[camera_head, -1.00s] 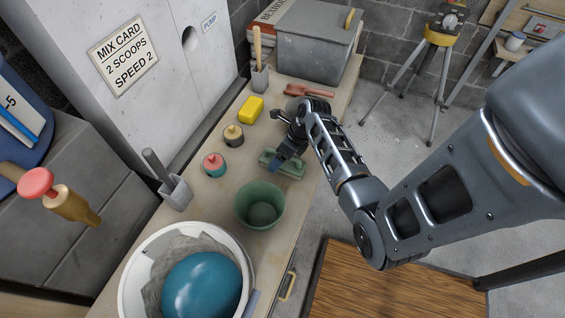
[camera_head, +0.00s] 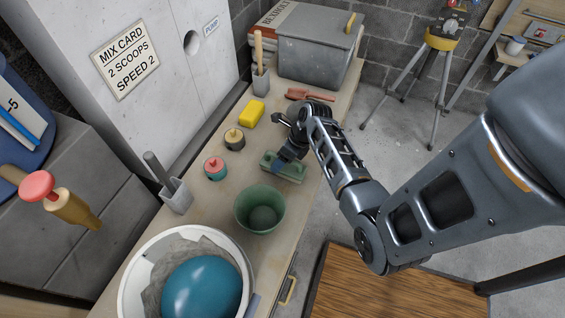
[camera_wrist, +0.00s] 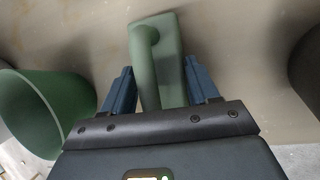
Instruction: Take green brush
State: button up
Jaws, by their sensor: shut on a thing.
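The green brush (camera_head: 291,172) lies on the bench just beyond the green bucket (camera_head: 259,210). In the wrist view the brush (camera_wrist: 158,50) shows as a flat green block with a rounded handle. My gripper (camera_head: 283,163) is at the brush, with its blue fingers (camera_wrist: 160,88) on either side of the green handle and shut on it. The brush appears to be at bench level; I cannot tell whether it is lifted. The green bucket also shows at the left of the wrist view (camera_wrist: 42,112).
A yellow sponge (camera_head: 251,113), a black-and-tan pot (camera_head: 235,138) and a teal-and-red pot (camera_head: 215,167) stand left of my gripper. A red tool (camera_head: 309,94) and a grey bin (camera_head: 318,55) are behind. A white tub (camera_head: 133,268) with a blue ball is in front.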

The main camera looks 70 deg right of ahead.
jog(key=shift+r, duration=0.45)
jog(key=v, duration=0.3)
jog(key=shift+w+r, duration=0.25)
jog(key=shift+r, duration=0.25)
jog(key=s+d+r, duration=0.4)
jog(key=s+r, duration=0.2)
jog(key=s, duration=0.3)
jog(key=shift+s+d+r, duration=0.2)
jog(key=shift+s+d, duration=0.15)
